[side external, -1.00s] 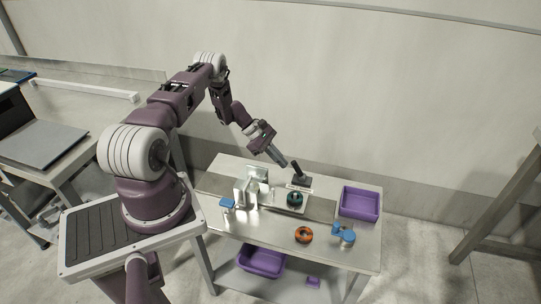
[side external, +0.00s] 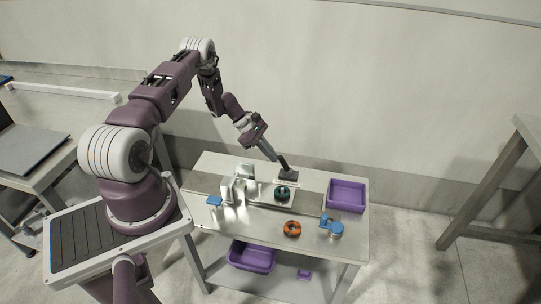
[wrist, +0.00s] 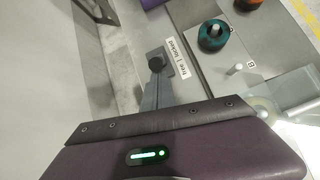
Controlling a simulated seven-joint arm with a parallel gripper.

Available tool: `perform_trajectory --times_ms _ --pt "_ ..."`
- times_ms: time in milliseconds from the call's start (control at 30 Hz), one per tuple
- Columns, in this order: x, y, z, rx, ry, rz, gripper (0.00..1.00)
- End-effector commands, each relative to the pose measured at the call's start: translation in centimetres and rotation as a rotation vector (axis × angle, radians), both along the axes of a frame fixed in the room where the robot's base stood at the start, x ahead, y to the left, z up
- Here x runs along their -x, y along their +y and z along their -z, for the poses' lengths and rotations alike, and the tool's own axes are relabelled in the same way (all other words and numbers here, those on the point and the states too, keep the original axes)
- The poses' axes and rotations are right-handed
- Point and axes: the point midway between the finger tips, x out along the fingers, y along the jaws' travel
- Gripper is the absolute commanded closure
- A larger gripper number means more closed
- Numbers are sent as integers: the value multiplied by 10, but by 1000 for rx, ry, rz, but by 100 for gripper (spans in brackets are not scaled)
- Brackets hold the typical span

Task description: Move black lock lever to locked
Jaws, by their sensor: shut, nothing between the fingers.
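The black lock lever shows in the side view (side external: 284,166), tilted up to the left from a dark base (side external: 289,175) at the table's back edge.
A teal ring (side external: 283,192) sits on a peg in front of the lever. An orange ring (side external: 292,228) and blue-topped part (side external: 331,227) are nearer the front. A purple bin (side external: 346,195) stands at right. White fixtures (side external: 241,182) stand at left; the wall is behind.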

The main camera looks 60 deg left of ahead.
Motion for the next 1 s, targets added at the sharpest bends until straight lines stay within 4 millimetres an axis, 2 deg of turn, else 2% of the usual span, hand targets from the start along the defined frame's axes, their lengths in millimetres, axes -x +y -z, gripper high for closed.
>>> perform_trajectory --times_ms 267,600,1000 --pt "-8 -8 -9 -89 86 6 100" --pt "-26 -27 -23 -315 304 11 100" --pt "-47 -47 -27 -531 527 5 100"
